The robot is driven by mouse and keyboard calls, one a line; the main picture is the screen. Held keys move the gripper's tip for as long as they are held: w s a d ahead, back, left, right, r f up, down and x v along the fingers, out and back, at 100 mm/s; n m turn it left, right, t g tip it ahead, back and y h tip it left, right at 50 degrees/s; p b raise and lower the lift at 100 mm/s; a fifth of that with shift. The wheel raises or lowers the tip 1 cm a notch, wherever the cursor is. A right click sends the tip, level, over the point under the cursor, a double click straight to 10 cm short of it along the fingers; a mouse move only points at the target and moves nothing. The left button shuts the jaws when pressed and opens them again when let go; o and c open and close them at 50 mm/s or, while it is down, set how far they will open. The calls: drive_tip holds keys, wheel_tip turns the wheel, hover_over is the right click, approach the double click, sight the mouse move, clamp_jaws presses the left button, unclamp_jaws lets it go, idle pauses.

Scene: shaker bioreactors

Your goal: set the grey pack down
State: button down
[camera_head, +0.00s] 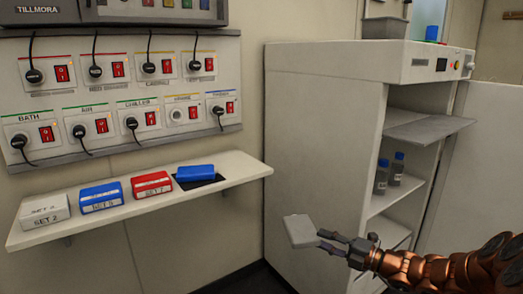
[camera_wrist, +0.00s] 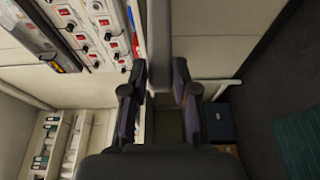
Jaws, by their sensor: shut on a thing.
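The light grey pack (camera_head: 301,231) is a flat slab held in the air at the tip of my gripper (camera_head: 334,243), in front of the white cabinet and right of the wall shelf. My gripper is shut on one end of it, and the pack is tilted. In the wrist view a grey slab (camera_wrist: 158,42), which looks like the pack seen edge-on, stands between my fingertips (camera_wrist: 160,75).
The wall shelf (camera_head: 240,168) carries a white pack (camera_head: 44,211), a blue pack (camera_head: 101,196), a red pack (camera_head: 151,185) and another blue pack (camera_head: 195,173) on a dark patch. The white cabinet (camera_head: 320,165) stands open at right, with bottles inside. Plugs and switches line the panel above.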

wheel_tip(320, 180, up, 21)
drive_tip(key=p, duration=2.8)
drive_tip(key=shift+r, duration=0.1)
